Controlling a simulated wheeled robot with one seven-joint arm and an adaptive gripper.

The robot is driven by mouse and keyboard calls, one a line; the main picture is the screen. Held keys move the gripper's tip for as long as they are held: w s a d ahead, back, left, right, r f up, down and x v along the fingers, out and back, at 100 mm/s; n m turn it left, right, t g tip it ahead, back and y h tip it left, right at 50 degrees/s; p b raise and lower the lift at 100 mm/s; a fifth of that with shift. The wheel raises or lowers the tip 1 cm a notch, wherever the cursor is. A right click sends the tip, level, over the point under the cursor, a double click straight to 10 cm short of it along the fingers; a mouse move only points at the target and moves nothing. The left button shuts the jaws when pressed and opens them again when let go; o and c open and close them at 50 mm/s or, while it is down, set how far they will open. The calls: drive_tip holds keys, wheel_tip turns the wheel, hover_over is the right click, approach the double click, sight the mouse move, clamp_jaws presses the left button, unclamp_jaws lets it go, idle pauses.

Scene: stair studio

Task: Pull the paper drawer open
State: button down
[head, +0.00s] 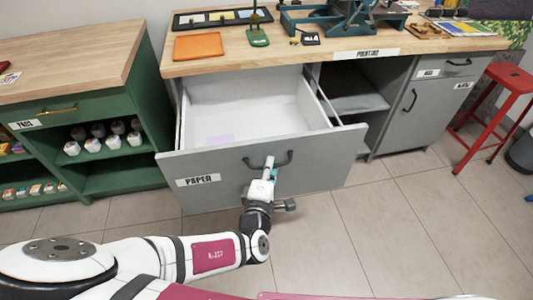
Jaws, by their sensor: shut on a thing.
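The paper drawer (320,168) is a grey drawer with a "PAPER" label (198,180) on its front, under the wooden counter. It stands pulled well out, and its white inside shows, with a pale lilac sheet (221,140) lying on the bottom. Its dark bar handle (286,158) is on the middle of the front. My gripper (269,165) is at the handle, shut on it. The gripper and wrist cover part of the handle and the drawer front below it.
A green cabinet (75,103) with open shelves of small jars stands at the left. An open compartment (352,90) and a grey door cupboard (418,102) are right of the drawer. A red stool (497,105) stands far right. The tiled floor (420,220) is clear at front right.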

drive_tip(key=shift+s, duration=0.35)
drive_tip(key=c, duration=1.7)
unclamp_jaws()
